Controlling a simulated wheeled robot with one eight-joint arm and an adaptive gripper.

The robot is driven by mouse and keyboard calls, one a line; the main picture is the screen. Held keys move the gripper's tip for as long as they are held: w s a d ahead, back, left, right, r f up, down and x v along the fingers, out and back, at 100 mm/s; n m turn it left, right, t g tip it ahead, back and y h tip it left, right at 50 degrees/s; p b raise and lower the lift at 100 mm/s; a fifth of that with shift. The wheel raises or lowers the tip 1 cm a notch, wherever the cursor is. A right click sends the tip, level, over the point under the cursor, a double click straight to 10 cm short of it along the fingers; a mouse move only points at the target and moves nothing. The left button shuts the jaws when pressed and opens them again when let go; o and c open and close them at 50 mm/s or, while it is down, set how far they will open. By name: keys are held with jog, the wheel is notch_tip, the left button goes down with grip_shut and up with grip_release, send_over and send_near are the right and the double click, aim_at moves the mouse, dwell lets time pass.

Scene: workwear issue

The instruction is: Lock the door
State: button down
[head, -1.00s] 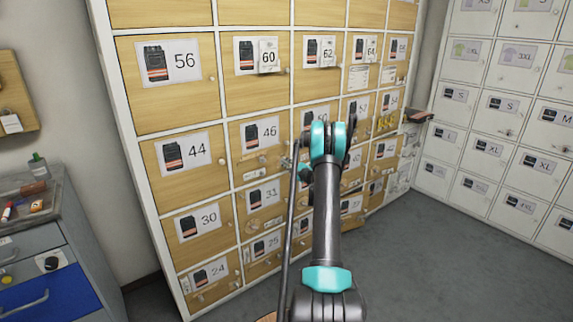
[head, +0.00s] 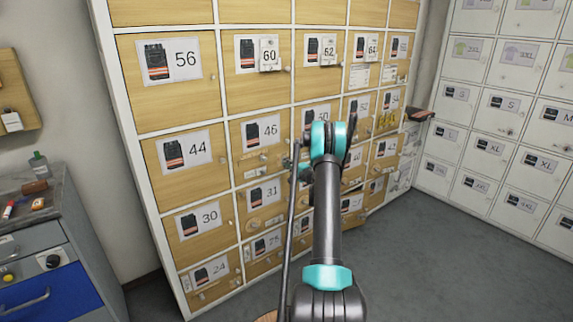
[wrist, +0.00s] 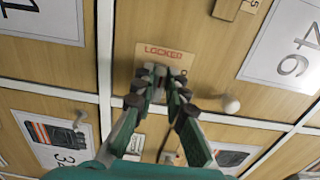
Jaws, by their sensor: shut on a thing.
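The wooden locker door marked 46 (head: 240,147) is in the middle of the head view and looks closed. My gripper is at its lower right part in the head view, mostly hidden behind my arm. In the wrist view my gripper (wrist: 160,92) has its fingertips together on a small grey metal piece (wrist: 155,72) in front of a tan plate reading LOCKER (wrist: 180,52). I cannot tell whether that piece is a key or a turn-knob. A round pale door knob (wrist: 231,104) is to the right of the fingers, apart from them.
Neighbouring wooden doors, such as 44 (head: 170,162) and 56 (head: 205,75), look closed. A grey bench with drawers (head: 40,265) stands at the left. White lockers (head: 490,125) line the right wall. The floor (head: 425,250) at the right is clear.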

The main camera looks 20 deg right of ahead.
dwell(0.3)
jog(key=c, duration=1.5)
grip_release()
jog(key=shift+c, duration=0.2)
jog(key=v, duration=1.2)
jog(key=shift+a, duration=0.1)
